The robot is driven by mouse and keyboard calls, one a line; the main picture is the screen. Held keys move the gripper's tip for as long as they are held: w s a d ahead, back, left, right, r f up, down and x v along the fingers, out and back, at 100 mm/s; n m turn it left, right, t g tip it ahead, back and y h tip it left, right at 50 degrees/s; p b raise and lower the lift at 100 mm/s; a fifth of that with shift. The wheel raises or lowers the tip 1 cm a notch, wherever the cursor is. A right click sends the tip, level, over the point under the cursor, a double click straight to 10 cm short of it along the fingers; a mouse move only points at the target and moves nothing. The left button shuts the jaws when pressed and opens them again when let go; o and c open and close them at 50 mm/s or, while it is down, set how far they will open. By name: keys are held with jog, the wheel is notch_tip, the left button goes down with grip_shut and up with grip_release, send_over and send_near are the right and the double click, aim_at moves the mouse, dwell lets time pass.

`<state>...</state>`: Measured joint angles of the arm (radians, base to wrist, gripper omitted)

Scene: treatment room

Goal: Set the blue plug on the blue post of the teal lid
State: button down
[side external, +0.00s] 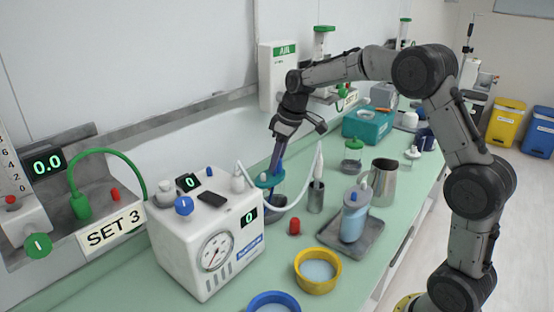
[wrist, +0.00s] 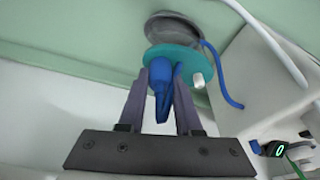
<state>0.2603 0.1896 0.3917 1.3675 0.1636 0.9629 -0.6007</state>
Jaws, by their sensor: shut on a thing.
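The teal lid (wrist: 187,54) sits over a grey round container (wrist: 172,27) in the wrist view; the lid also shows in the side view (side external: 266,181). My gripper (wrist: 163,76) points down at the lid, its two purple fingers shut on the blue plug (wrist: 159,78). The plug is at the lid's near part; I cannot tell whether it touches the lid or is seated on a post. A white stub (wrist: 198,81) stands on the lid beside the right finger. The blue post is not clearly distinguishable. In the side view my gripper (side external: 277,172) hides the plug.
A white pump unit (side external: 205,235) with a gauge stands close left of the lid. White tubing (side external: 305,185) loops near it. A red cap (side external: 294,227), a grey cup (side external: 316,197), a yellow-rimmed bowl (side external: 318,284) and a tray (side external: 374,240) with a bottle (side external: 355,213) stand to the right.

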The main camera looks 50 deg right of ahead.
jog(key=c, duration=0.5)
grip_release()
jog(key=shift+r, duration=3.45)
jog(key=shift+a, duration=0.1)
